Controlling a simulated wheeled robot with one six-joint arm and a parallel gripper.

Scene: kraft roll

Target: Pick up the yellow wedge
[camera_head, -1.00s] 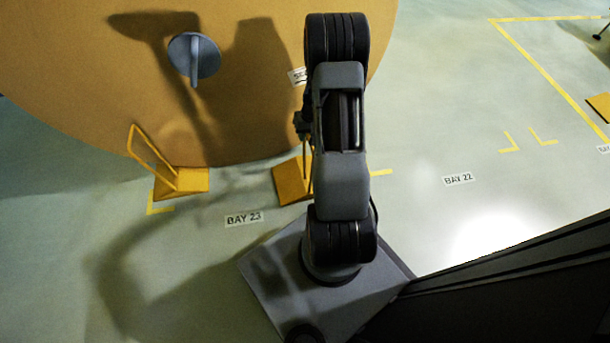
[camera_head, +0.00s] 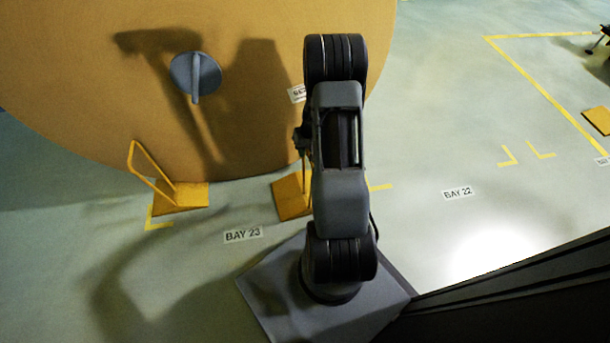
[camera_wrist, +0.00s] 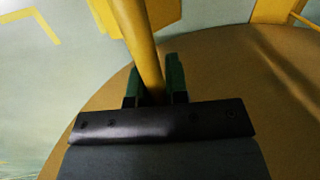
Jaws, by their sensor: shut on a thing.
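A yellow wedge (camera_head: 291,197) with an upright handle sits at the foot of the big brown roll in the head view. It is partly hidden behind my arm. In the wrist view, the two green fingers of my gripper (camera_wrist: 154,82) stand on either side of a yellow bar (camera_wrist: 139,38), shut on it. The bar runs up to the yellow wedge body at the top edge. My gripper's fingers are hidden in the head view. I cannot tell whether the wedge is clear of the floor.
The roll (camera_head: 95,110) fills the upper left, with a grey plug (camera_head: 195,76) in its face. A second yellow wedge (camera_head: 180,197) with a loop handle stands at its foot, further left. Open floor with yellow markings (camera_head: 545,92) lies to the right.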

